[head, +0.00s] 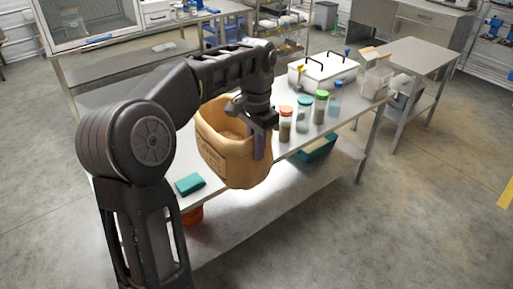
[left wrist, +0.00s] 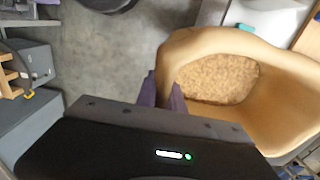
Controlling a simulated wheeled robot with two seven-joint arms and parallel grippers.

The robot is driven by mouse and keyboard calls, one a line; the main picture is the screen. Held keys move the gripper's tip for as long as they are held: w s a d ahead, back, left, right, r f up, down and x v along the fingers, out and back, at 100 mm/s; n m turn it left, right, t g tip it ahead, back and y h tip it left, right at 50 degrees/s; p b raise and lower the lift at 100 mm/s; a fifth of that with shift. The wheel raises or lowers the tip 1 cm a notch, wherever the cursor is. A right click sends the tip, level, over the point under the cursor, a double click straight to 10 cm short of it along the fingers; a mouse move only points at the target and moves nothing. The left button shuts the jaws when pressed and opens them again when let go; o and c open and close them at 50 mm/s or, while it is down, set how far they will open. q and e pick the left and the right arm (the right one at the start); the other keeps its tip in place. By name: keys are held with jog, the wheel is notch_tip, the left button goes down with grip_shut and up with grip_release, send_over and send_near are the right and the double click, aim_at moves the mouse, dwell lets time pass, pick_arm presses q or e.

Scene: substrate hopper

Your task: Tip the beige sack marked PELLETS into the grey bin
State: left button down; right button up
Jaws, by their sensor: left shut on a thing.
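The beige sack (head: 233,150) is open at the top and roughly upright, at the front edge of the steel table in the head view. Faint marks show on its side, but I cannot read them. My left gripper (head: 261,146) is shut on the sack's rim, with its purple fingers gripping the wall. In the left wrist view the fingers (left wrist: 165,92) pinch the rim of the sack (left wrist: 215,42), and brown pellets (left wrist: 218,78) lie inside. A grey bin-like container (head: 326,14) stands on the floor at the far back. My right gripper is not in view.
A lower shelf (head: 285,190) carries a green tray (head: 318,148). A side table (head: 415,55) stands at right. Floor at the front right is clear.

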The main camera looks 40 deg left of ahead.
pick_arm(q)
jog(key=w+d+f+n, duration=0.1)
jog(key=d+f, duration=0.3)
jog(key=d, duration=0.4)
jog(key=w+d+f+n, duration=0.2)
jog(key=w+d+f, duration=0.1)
jog(key=d, duration=0.6)
jog(key=shift+d+f, duration=0.15)
jog(key=shift+f, duration=0.2)
